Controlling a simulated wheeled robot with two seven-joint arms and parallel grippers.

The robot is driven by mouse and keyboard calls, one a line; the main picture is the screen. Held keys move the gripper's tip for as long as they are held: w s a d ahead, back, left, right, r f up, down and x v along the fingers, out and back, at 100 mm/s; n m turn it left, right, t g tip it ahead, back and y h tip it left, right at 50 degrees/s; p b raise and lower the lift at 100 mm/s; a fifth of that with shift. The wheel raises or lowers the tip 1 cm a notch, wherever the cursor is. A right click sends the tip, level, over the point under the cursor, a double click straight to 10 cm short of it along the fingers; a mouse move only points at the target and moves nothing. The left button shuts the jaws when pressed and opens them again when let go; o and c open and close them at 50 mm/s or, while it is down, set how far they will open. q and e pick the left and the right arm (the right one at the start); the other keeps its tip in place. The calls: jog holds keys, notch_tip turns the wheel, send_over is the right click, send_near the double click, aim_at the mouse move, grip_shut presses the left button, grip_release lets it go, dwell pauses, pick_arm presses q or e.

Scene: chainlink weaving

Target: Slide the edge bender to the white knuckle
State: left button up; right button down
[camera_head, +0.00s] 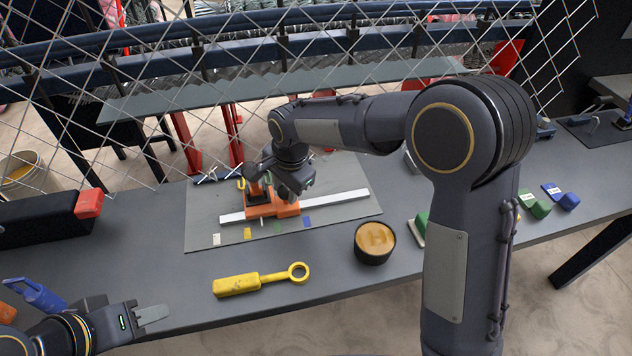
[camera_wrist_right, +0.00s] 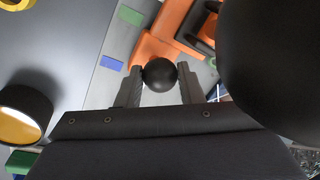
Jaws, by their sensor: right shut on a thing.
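The edge bender (camera_head: 285,210) is an orange block with dark parts, sitting on a white rail (camera_head: 345,198) on the grey mat (camera_head: 200,205). It sits right of the white patch (camera_head: 217,239), behind the yellow (camera_head: 247,233) to blue (camera_head: 307,221) patches. My right gripper (camera_wrist_right: 158,88) is shut on a black ball knob (camera_wrist_right: 159,72), beside the orange block (camera_wrist_right: 170,30) in the wrist view. A small white piece (camera_head: 206,178) shows at the mat's back left; I cannot tell whether it is the white knuckle. My left gripper (camera_head: 152,315) is low at left, away from the bender.
A yellow ring-ended tool (camera_head: 238,284) and a round dark tin (camera_head: 374,242) with an orange top lie in front of the mat. A black box with a red end (camera_head: 89,204) stands at left. Chainlink mesh (camera_head: 330,50) rises behind the table.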

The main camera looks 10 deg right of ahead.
jog(key=a, duration=1)
jog(key=shift+s+a, duration=0.15)
jog(key=shift+a, duration=0.25)
jog(key=c, duration=1)
grip_release()
notch_tip(320, 180, up, 8)
jog(key=s, duration=0.1)
jog(key=shift+s+d+f+b, duration=0.15)
jog(key=shift+d+b, duration=0.15)
jog(key=shift+d, duration=0.15)
